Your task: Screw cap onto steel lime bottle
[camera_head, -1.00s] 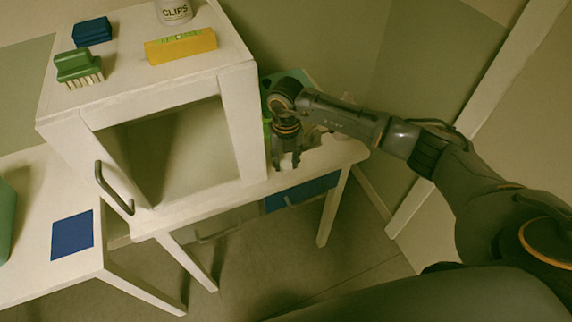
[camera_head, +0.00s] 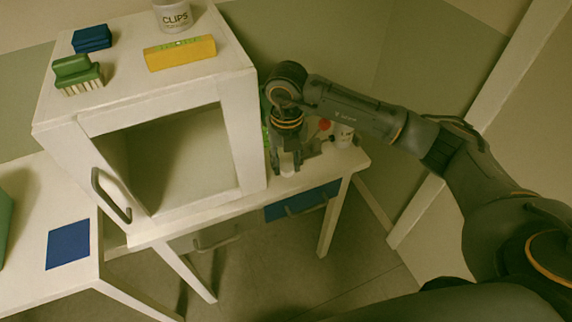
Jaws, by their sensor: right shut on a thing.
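My right gripper (camera_head: 286,168) points down over the narrow table strip to the right of the white cabinet. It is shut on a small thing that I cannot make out. A bright green patch (camera_head: 266,134) shows between the cabinet and my gripper; I cannot tell whether it belongs to the lime bottle. I cannot pick out the steel lime bottle or its cap for sure, as my wrist and fingers hide that spot. My left gripper is out of view.
Close right of my gripper are a red round thing (camera_head: 325,125) and a white labelled container (camera_head: 344,136). The white open-fronted cabinet (camera_head: 240,140) stands left, carrying a green brush (camera_head: 77,73), a yellow level (camera_head: 180,53), a blue block (camera_head: 92,39) and a CLIPS jar (camera_head: 173,16).

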